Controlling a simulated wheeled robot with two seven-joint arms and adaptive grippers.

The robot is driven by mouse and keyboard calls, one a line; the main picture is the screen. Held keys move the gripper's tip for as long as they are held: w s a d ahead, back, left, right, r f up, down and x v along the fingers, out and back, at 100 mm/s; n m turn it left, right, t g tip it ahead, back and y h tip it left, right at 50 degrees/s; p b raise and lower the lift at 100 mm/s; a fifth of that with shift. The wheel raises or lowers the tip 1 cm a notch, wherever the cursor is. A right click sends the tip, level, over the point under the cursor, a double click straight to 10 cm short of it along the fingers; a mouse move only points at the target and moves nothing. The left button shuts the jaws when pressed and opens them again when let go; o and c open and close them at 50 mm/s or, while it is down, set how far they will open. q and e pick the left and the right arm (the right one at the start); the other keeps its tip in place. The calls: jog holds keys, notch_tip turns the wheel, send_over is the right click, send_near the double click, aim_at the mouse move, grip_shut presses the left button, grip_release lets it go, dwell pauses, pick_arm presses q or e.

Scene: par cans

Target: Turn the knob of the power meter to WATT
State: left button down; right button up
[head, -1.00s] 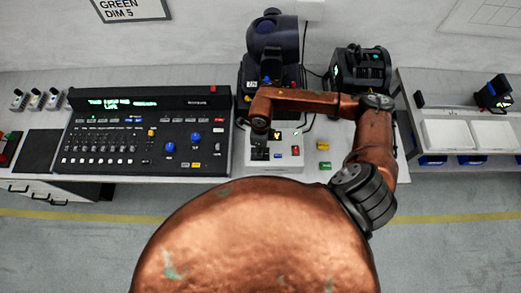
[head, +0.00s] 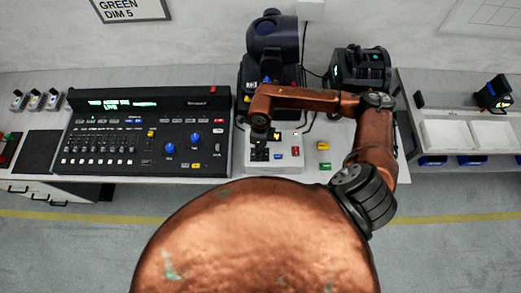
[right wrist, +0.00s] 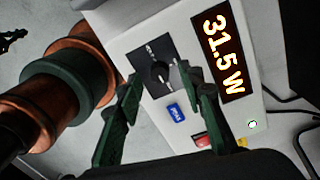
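The power meter (right wrist: 205,128) is a white box, lit orange with "31.5 W" on its display (right wrist: 222,52) in the right wrist view. Its dark knob (right wrist: 160,72) sits on a black panel with small white marks I cannot read, so the pointer's setting is unclear. My right gripper (right wrist: 158,78) has two dark green fingers standing apart, tips on either side of the knob; I cannot tell whether they touch it. In the head view the meter (head: 275,169) stands on the bench, partly covered by my right gripper (head: 262,143). My left gripper is out of view.
The meter also has a blue button (right wrist: 174,112), a red button (right wrist: 202,139) and a green light (right wrist: 252,125). A lighting console (head: 140,135) stands left of it and a par can (head: 272,38) behind it. Small coloured blocks (head: 323,146) lie to its right.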

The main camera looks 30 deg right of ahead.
notch_tip(320, 180, up, 11)
jog(key=shift+w+d+f, duration=0.15)
jog(key=shift+w+d, duration=0.05)
jog(key=shift+d, duration=0.05)
dwell(0.5)
